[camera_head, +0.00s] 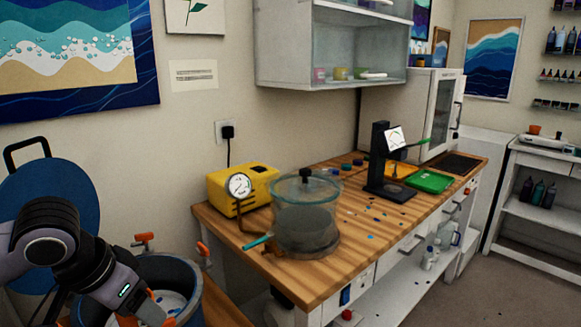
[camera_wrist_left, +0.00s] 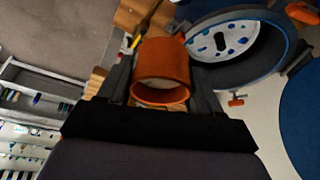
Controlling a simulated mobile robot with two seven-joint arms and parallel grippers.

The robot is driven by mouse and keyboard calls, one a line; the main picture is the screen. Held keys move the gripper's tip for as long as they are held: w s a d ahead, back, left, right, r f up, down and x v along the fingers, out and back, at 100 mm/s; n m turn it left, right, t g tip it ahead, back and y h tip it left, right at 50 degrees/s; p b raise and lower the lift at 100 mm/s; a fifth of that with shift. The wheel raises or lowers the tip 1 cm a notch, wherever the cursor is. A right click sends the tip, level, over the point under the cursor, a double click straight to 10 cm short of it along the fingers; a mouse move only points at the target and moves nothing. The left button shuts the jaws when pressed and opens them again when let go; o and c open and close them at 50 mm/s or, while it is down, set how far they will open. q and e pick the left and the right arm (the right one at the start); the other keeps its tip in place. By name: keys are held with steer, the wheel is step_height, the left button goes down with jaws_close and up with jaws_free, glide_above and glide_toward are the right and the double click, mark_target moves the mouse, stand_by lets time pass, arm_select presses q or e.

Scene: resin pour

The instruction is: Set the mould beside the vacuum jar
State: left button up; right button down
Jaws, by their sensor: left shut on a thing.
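The vacuum jar (camera_head: 305,215), a clear cylinder with a dark-knobbed lid, stands on the near end of the wooden worktop. My left gripper (camera_head: 152,312) is low at the left in the head view, over or beside the pot and away from the jar. In the left wrist view its dark fingers lie either side of an orange open-topped cylinder (camera_wrist_left: 163,65), which looks like the mould, and are shut on it. In the head view only orange bits show near the fingers. My right gripper is not in view.
A dark blue pot (camera_head: 196,290) with orange clamps and a perforated white plate (camera_wrist_left: 226,42) inside is close to my left gripper. A yellow pump (camera_head: 262,174) with a gauge stands behind the jar. A black stand (camera_head: 379,160) and green tray (camera_head: 430,181) are farther right. Worktop right of the jar is fairly clear.

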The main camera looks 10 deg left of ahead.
arm_select(q)
steer(key=d+r, duration=0.5)
steer(key=d, duration=0.3)
step_height(320, 180, down, 14)
steer(key=n+y+b, duration=0.1)
steer(key=n, duration=0.2)
steer(key=shift+w+d+r, duration=0.2)
steer(key=shift+w, duration=0.15)
stand_by(0.4)
steer(key=shift+w+d, duration=0.1)
steer(key=shift+d, duration=0.05)
